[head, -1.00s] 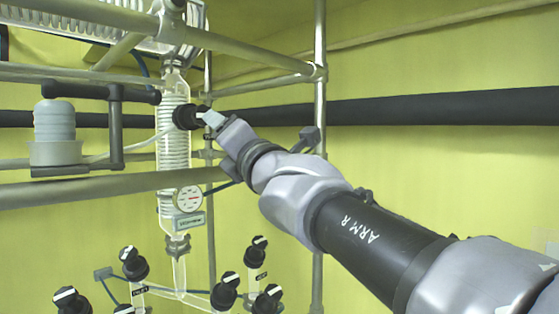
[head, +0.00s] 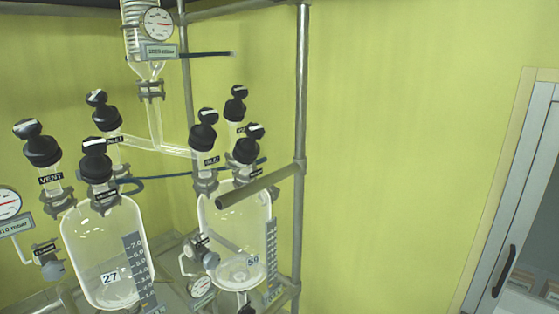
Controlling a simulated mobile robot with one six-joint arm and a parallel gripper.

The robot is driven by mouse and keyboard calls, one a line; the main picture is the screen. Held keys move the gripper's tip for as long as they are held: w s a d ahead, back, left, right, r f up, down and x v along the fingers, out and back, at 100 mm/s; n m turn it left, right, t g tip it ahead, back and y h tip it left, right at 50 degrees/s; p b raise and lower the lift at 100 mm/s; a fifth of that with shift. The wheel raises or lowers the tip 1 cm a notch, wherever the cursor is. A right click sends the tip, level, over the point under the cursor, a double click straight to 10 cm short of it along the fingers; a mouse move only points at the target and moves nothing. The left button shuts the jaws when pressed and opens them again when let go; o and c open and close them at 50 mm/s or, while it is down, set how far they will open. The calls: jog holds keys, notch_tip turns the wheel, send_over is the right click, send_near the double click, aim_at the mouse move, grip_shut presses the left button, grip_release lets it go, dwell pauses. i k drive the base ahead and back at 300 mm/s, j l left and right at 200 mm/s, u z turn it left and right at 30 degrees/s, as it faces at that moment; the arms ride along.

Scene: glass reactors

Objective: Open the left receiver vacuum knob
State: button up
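In the head view, the left receiver (head: 88,270) is a glass vessel marked 27 with a graduated scale. Three black knobs with white marks stand above and around it. One (head: 38,143) is labelled VENT. One (head: 105,112) stands behind, its label ending in "LET". The front one (head: 97,160) sits right on top of the vessel; its label is too small to read, so I cannot tell for certain which is the vacuum knob. My gripper is not in view.
A second glass receiver (head: 233,230) marked 59 stands to the right, with several similar knobs above it. A metal rail (head: 258,188) and an upright post (head: 301,120) stand near it. Gauges (head: 158,23) hang at top and left. The right side shows bare wall and a door (head: 520,190).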

aim_at(91, 149)
jog(key=u, duration=1.45)
